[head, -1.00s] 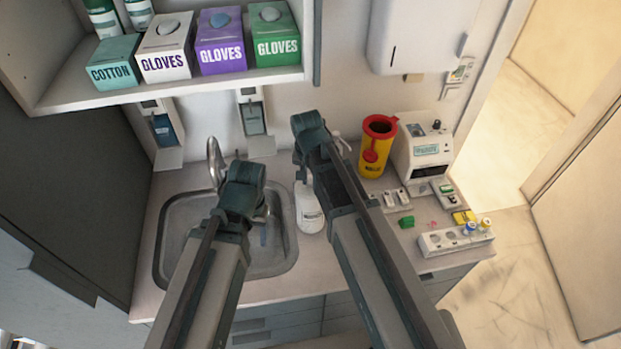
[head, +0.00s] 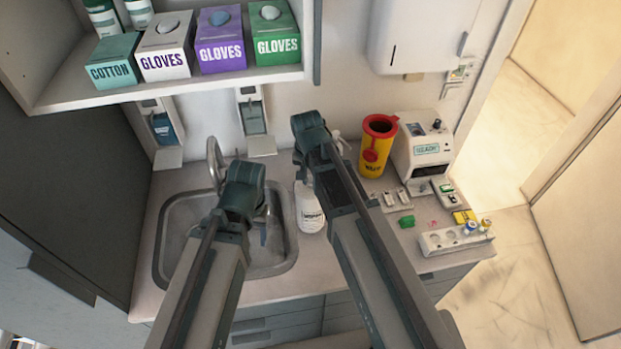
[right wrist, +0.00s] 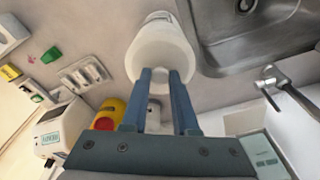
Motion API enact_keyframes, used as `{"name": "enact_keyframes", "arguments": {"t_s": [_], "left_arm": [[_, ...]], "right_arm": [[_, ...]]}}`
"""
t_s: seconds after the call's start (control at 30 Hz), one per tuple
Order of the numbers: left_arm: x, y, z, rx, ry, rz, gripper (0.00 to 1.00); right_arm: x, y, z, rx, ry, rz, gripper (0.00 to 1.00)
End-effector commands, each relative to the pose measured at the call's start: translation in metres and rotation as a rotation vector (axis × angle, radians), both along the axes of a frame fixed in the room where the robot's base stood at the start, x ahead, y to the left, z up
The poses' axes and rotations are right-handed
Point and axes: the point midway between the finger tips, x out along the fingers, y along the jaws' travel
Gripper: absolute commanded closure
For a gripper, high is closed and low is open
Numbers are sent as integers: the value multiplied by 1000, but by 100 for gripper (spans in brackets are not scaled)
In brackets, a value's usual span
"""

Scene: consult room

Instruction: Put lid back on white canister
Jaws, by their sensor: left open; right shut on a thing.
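A white canister (right wrist: 150,45) fills the upper middle of the right wrist view. In the head view, a white labelled container (head: 310,212) stands on the counter right of the sink, partly behind my right arm. My right gripper (right wrist: 160,73) is shut on a small pale part (right wrist: 161,76) in front of the canister; it looks like the lid's knob, but lid and body cannot be clearly told apart. The right gripper (head: 310,130) is above the counter in the head view. My left gripper (head: 243,185) is open over the sink, its fingertips mostly hidden.
The sink (head: 178,235) lies left of the canister. Right of it stand a yellow sharps bin (head: 372,160), a white device (head: 424,150) and a tube rack (head: 440,243). A shelf with glove boxes (head: 222,45) hangs at upper left.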

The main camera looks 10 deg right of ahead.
Motion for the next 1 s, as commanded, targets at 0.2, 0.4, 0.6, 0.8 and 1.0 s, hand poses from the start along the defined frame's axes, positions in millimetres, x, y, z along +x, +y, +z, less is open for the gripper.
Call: {"name": "enact_keyframes", "arguments": {"t_s": [0.2,0.4,0.6,0.8,1.0], "left_arm": [[0,0,0,0,0,0,42],[0,0,0,0,0,0,42],[0,0,0,0,0,0,42],[0,0,0,0,0,0,42],[0,0,0,0,0,0,42]], "right_arm": [[0,0,0,0,0,0,100],[0,0,0,0,0,0,58],[0,0,0,0,0,0,38],[0,0,0,0,0,0,25],[0,0,0,0,0,0,7]]}}
